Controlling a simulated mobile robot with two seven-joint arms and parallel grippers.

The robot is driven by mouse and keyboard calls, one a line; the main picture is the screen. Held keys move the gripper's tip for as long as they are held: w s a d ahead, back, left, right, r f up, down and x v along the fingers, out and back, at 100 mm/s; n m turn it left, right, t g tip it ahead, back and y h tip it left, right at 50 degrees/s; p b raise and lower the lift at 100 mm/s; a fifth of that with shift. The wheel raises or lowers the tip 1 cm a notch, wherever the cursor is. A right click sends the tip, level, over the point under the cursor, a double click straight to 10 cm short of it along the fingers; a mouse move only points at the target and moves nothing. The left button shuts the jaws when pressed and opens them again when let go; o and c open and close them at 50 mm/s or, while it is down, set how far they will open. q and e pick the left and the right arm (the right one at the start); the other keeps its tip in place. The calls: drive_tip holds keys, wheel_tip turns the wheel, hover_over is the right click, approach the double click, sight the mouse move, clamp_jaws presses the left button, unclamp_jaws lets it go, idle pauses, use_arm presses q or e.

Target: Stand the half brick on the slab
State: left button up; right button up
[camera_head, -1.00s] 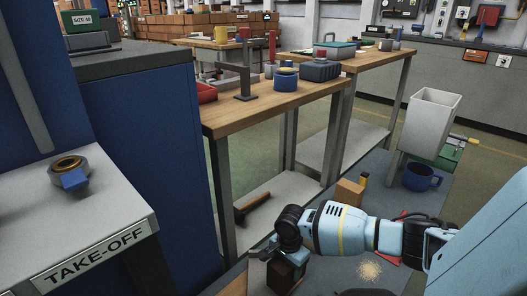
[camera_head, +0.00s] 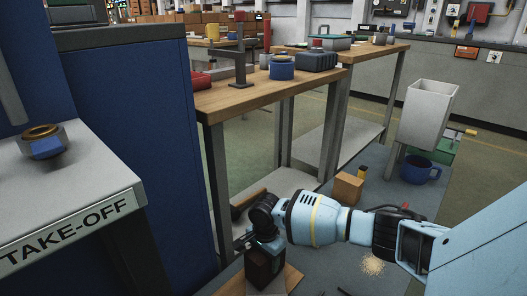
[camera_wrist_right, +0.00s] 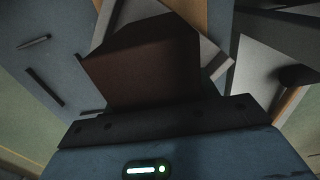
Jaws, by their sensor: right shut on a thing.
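The half brick is a dark brown block (camera_head: 260,270), held upright in my right gripper (camera_head: 263,238) near the bottom of the head view. In the right wrist view the brick (camera_wrist_right: 145,72) fills the middle, in front of the right gripper (camera_wrist_right: 165,112), which is shut on it. A pale grey flat piece, probably the slab (camera_wrist_right: 222,65), shows behind the brick in the wrist view, largely hidden by it. A wooden board (camera_head: 291,279) shows below the brick in the head view. I cannot tell whether the brick touches anything below. My left gripper is not in view.
A tan block (camera_head: 347,188), a blue mug (camera_head: 420,169) and a pile of sand-coloured grains (camera_head: 373,266) are on the grey surface to the right. A white hopper (camera_head: 430,112) stands behind. The take-off table (camera_head: 75,185) and a blue cabinet (camera_head: 135,130) are at left.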

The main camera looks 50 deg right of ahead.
drive_tip(key=shift+w+f+b, duration=0.1)
drive_tip(key=shift+f+b, duration=0.25)
drive_tip(key=shift+f, duration=0.55)
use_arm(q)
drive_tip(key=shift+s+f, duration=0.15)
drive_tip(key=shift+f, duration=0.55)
use_arm(e)
drive_tip(key=shift+r, duration=0.1)
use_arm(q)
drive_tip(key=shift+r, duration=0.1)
use_arm(e)
drive_tip(key=o, duration=1.4)
drive_tip(key=shift+o, duration=0.2)
wheel_tip(320, 180, up, 11)
drive_tip(key=p, duration=0.5)
drive_tip(key=shift+r+p, duration=0.4)
drive_tip(key=shift+r, duration=0.1)
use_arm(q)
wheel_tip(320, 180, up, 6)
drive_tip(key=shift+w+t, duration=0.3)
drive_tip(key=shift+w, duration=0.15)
